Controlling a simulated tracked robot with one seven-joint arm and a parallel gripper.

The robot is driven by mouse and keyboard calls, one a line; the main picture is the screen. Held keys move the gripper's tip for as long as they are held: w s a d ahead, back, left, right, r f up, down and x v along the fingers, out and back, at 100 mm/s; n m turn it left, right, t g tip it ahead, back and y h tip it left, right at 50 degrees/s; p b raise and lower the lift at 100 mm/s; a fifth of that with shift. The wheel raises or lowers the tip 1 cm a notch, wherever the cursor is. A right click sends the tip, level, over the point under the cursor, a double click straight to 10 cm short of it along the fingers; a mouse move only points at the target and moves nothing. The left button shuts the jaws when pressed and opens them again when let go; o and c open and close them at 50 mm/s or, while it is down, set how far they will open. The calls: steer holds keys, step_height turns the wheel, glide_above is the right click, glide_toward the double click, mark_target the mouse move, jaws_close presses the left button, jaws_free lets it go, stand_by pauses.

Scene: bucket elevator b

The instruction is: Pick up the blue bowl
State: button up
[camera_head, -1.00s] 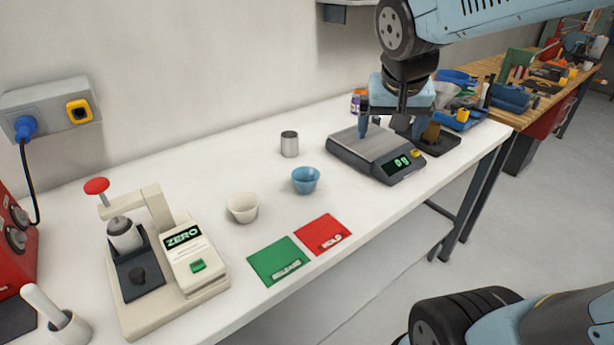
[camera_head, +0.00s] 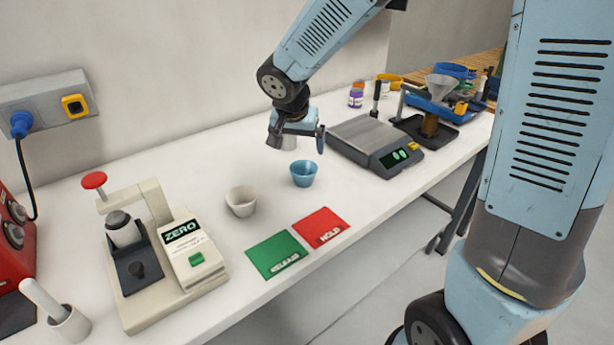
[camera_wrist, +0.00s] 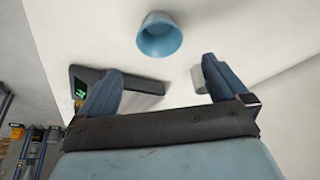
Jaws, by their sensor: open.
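The blue bowl (camera_head: 304,174) stands upright on the white table, right of the white bowl (camera_head: 241,202). In the wrist view the blue bowl (camera_wrist: 159,36) is at the top middle, beyond the fingertips and clear of them. My gripper (camera_head: 296,139) is above the table, just behind and above the blue bowl in the head view, with its fingers spread. The wrist view shows the two fingers of my gripper (camera_wrist: 160,80) wide apart with nothing between them. A metal cup behind the gripper is mostly hidden in the head view.
A scale (camera_head: 375,144) stands right of the blue bowl. A green card (camera_head: 278,256) and a red card (camera_head: 320,227) lie in front. A beige press device (camera_head: 160,255) is at the left.

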mark_target(303, 167)
steer(key=x, duration=1.1)
steer(key=shift+w+f, duration=0.15)
steer(key=shift+f, duration=0.25)
steer(key=c, duration=0.9)
steer(key=shift+r, duration=0.1)
steer(key=shift+c, duration=0.2)
